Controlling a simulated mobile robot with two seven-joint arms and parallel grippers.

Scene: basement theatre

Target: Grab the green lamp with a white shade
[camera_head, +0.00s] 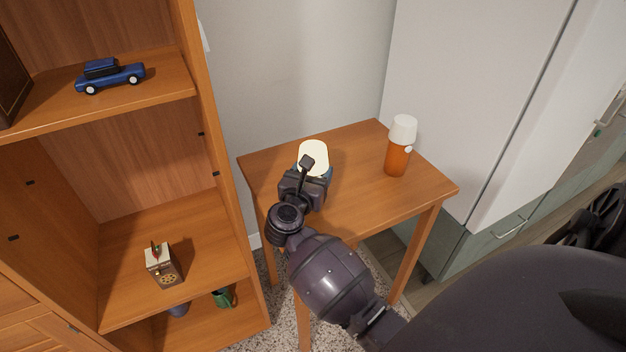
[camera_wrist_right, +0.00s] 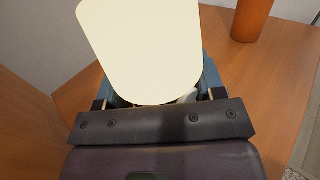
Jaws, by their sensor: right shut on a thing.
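The lamp's pale, glowing shade (camera_head: 313,154) shows on the small wooden table, just beyond my right gripper. In the right wrist view the shade (camera_wrist_right: 143,48) fills the upper middle and looks slightly tilted. My right gripper (camera_head: 309,172) is shut on the lamp below the shade. Its blue fingers (camera_wrist_right: 155,88) show on both sides under the shade. The lamp's base and its green colour are hidden behind the gripper. My left gripper is in neither view.
A wooden shelf (camera_head: 190,235) with a blue toy car (camera_head: 110,76) stands at the left. Tall cabinets (camera_head: 465,100) stand at the right. The table's front right is clear.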

